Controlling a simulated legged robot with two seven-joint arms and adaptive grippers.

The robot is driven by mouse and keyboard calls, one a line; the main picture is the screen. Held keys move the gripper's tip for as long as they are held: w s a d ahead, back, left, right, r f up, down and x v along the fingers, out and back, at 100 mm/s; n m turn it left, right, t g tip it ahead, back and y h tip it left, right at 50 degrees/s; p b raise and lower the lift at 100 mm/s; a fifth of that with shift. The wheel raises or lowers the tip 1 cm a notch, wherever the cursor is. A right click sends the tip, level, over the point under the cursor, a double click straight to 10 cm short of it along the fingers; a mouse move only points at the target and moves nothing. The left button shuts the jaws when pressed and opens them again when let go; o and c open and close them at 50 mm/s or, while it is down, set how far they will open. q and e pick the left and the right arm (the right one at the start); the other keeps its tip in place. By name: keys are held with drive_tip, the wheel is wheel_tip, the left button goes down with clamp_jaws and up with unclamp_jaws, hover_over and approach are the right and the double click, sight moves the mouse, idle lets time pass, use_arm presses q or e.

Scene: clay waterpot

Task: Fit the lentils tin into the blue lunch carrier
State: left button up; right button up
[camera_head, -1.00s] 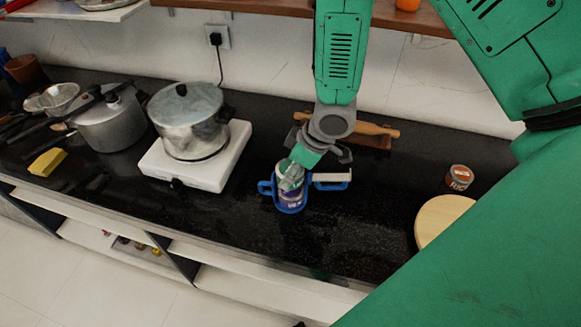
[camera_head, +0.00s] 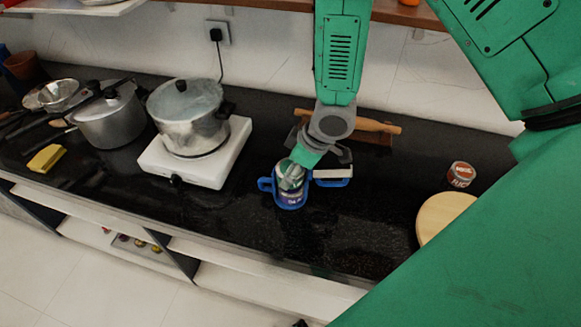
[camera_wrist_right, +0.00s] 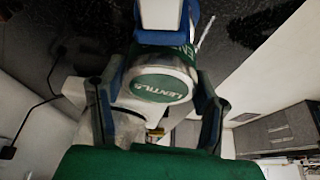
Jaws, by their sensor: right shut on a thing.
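The blue lunch carrier (camera_head: 291,204) stands on the black counter, with a blue handle on its left and a blue and white one on its right. The lentils tin (camera_wrist_right: 162,84) has a green lid with its name on it; in the right wrist view it sits between my fingers, with blue carrier parts around it. In the head view my right gripper (camera_head: 291,174) reaches down into the carrier's top and is shut on the tin. The tin is at least partly within the carrier; its lower part is hidden, so its depth is unclear. My left gripper is out of view.
A white hotplate (camera_head: 200,170) with a steel pot (camera_head: 188,125) stands left of the carrier. A rolling pin (camera_head: 360,123) lies behind it. A small tin (camera_head: 461,175) and round wooden board (camera_head: 443,216) are at the right. The counter in front is clear.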

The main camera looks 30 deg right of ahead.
drive_tip(key=shift+f, duration=0.25)
idle(0.4)
drive_tip(key=shift+f+b, duration=0.5)
drive_tip(key=shift+f, duration=0.2)
drive_tip(key=shift+f, duration=0.1)
drive_tip(key=o, duration=1.8)
wheel_tip(320, 180, up, 8)
drive_tip(key=p, duration=0.8)
drive_tip(key=shift+r, duration=0.2)
drive_tip(key=shift+r+p, duration=0.8)
drive_tip(key=shift+r, duration=0.45)
